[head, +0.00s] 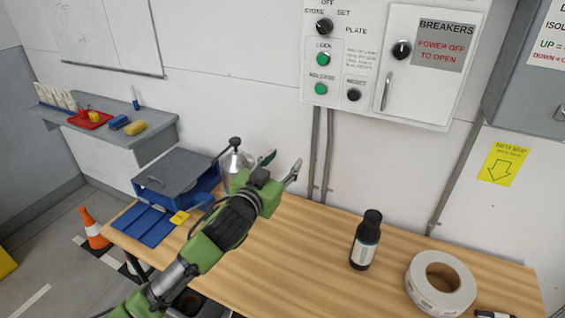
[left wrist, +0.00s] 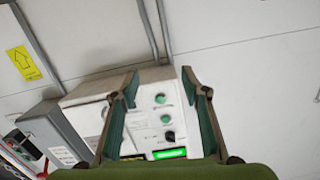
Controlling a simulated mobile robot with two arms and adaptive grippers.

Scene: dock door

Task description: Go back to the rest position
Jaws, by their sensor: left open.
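My left gripper (head: 282,168) is open and empty in the head view. It is held above the back part of the wooden table (head: 310,250), in front of the white wall. In the left wrist view its two fingers (left wrist: 163,100) are spread apart, with the control panel (left wrist: 144,125) seen between and beyond them. My left arm comes in from the bottom left. My right gripper is not in either view.
The control panel (head: 340,60) hangs on the wall above the table. A black bottle (head: 366,240) and a tape roll (head: 440,284) stand at the right. A blue box with a grey lid (head: 176,172) is left of my gripper. An orange cone (head: 93,229) stands on the floor.

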